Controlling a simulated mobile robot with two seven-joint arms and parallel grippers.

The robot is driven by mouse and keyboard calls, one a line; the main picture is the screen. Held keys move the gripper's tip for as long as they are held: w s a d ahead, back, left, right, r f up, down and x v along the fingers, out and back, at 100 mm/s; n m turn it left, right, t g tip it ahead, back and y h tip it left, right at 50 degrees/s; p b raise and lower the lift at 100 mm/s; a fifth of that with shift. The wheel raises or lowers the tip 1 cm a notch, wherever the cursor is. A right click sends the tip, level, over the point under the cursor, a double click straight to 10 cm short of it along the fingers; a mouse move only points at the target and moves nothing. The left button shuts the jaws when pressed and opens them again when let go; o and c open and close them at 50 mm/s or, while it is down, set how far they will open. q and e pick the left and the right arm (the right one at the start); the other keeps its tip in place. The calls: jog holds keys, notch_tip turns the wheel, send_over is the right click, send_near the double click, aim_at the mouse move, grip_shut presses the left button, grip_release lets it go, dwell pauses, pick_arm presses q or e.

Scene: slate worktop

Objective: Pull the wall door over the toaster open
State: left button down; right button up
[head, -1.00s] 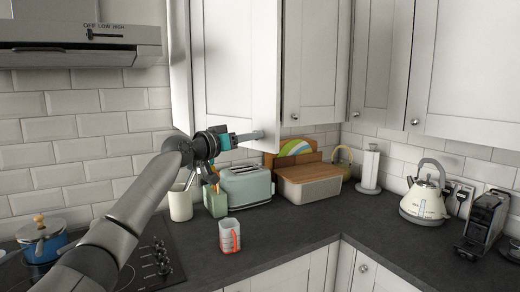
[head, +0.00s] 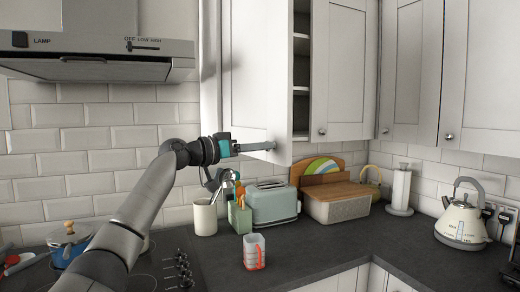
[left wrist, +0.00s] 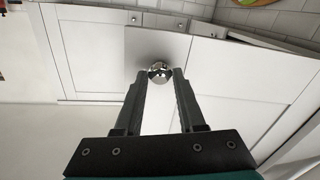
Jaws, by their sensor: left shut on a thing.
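The white wall door (head: 252,75) over the toaster stands partly open, with the cabinet's inner shelves (head: 301,70) showing in the gap at its right edge. My left gripper (head: 270,147) is at the door's lower right corner, shut on its knob. In the left wrist view the round shiny knob (left wrist: 159,71) sits between the fingertips (left wrist: 158,76), with the door's panel (left wrist: 155,45) behind it. The pale green toaster (head: 272,203) stands on the worktop below. My right gripper is not in view.
A range hood (head: 100,45) hangs at left. A closed neighbouring door (head: 343,70) is on the right.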

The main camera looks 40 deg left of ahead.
pick_arm(q)
jog(key=c, duration=0.5)
grip_release()
jog(key=b+v, duration=0.7)
jog(key=v, duration=0.8)
jog(key=shift+s, duration=0.15)
